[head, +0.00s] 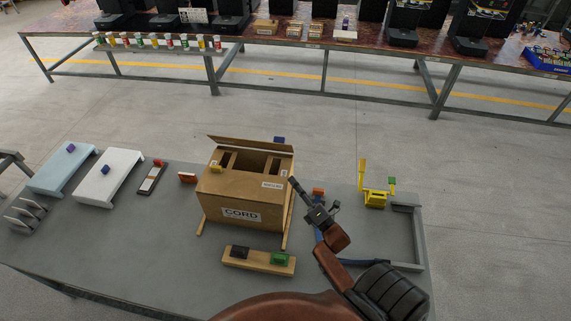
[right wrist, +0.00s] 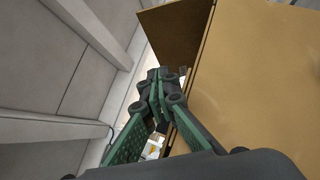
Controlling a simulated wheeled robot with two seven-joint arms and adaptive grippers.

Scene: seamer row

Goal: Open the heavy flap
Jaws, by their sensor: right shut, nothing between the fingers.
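The cardboard box (head: 225,192) labelled CORD stands upright on the grey table, and its wall fills the right of the right wrist view (right wrist: 260,75). A long flap (head: 250,145) stands tilted at its far top edge. The top shows dark openings between cardboard strips. A brown cardboard panel (right wrist: 175,32) sticks out beside the box wall in the right wrist view. My right gripper (head: 292,182) is shut and empty, with its tip close to the box's upper right corner; I cannot tell whether it touches. Its fingers (right wrist: 157,85) lie alongside the box wall. My left gripper is not in view.
A wooden block (head: 258,261) with black and green pieces lies in front of the box. A yellow fixture (head: 375,197) and a grey frame (head: 407,235) stand at the right. White (head: 110,178) and pale blue (head: 62,168) stands are at the left. Bare table shows at front left.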

